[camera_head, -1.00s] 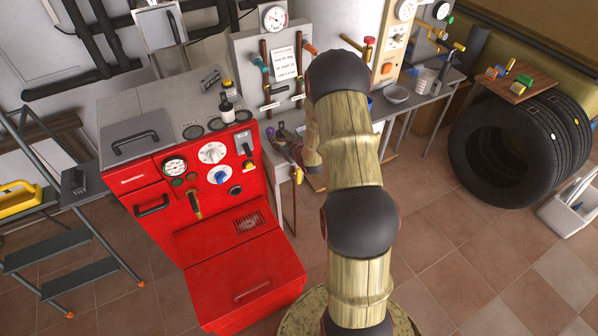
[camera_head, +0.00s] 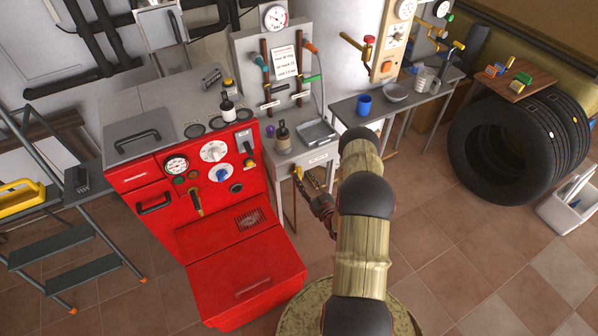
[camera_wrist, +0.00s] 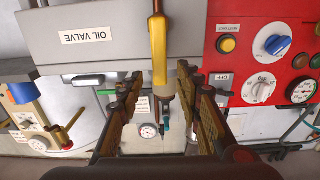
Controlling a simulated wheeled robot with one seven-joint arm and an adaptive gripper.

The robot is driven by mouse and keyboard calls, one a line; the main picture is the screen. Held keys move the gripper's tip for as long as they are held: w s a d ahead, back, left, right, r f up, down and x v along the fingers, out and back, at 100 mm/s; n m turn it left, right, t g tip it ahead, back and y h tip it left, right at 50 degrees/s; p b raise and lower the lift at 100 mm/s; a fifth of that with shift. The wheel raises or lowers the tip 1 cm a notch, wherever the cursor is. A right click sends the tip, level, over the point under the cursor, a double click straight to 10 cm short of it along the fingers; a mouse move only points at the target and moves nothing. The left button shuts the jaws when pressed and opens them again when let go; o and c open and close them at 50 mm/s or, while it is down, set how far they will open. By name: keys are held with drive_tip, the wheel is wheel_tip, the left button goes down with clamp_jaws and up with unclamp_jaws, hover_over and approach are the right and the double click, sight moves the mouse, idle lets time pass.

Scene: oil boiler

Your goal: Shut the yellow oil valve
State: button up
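The yellow oil valve handle (camera_wrist: 158,50) hangs in the middle of the wrist view, beside the "OIL VALVE" label (camera_wrist: 87,35) on a grey cabinet front. In the head view the handle (camera_head: 298,172) is small, at the cabinet front right of the red boiler. My gripper (camera_wrist: 160,88) is open, with one dark finger on each side of the handle's line. The handle's free end points between the fingers. I cannot tell whether either finger touches it. In the head view my gripper (camera_head: 322,206) is just below and right of the handle, partly hidden by my arm.
The red boiler (camera_head: 240,265) stands close on the left. The grey cabinet top carries a dark bottle (camera_head: 283,137) and a metal tray (camera_head: 316,133). A blue cup (camera_head: 364,104) stands on the bench behind. Tyres (camera_head: 500,150) stand at right, with open tiled floor before them.

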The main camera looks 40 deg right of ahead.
sight(300, 172)
drive_tip(key=shift+b+x, duration=0.35)
drive_tip(key=shift+x, duration=2.4)
drive_tip(key=shift+c, duration=1.4)
clamp_jaws()
